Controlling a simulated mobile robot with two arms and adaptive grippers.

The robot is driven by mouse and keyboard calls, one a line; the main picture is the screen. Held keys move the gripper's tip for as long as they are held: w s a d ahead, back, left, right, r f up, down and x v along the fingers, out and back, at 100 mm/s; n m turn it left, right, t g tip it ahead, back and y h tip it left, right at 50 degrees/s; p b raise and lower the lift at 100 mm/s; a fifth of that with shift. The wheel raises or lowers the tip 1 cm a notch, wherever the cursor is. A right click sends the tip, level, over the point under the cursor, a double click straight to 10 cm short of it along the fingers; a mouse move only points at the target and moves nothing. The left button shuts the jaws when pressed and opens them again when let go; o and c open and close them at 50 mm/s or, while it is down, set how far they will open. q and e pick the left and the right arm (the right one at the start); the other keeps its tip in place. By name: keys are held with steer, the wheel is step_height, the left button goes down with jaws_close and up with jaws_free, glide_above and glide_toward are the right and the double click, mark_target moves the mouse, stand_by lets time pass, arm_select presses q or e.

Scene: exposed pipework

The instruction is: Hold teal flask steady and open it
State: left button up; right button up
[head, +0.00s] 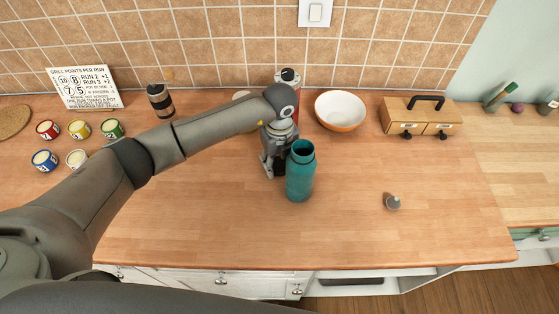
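The teal flask (300,176) stands upright on the wooden counter near the middle. Its top shows a darker teal round mouth, with no cap seen on it. A small grey cap-like piece (392,202) lies on the counter to the right of the flask. My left gripper (276,166) points down just left of and behind the flask, close to its side. The flask hides part of the fingers, so I cannot tell whether they touch it or how far they are open. My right gripper is not in view.
A white and orange bowl (340,111) and a wooden drawer box (420,116) stand at the back right. A dark jar (160,100) and several small colored pots are at the left. The front right counter is mostly clear.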

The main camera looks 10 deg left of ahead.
arm_select(q)
steer(key=o, duration=0.5)
steer(key=shift+c, duration=0.2)
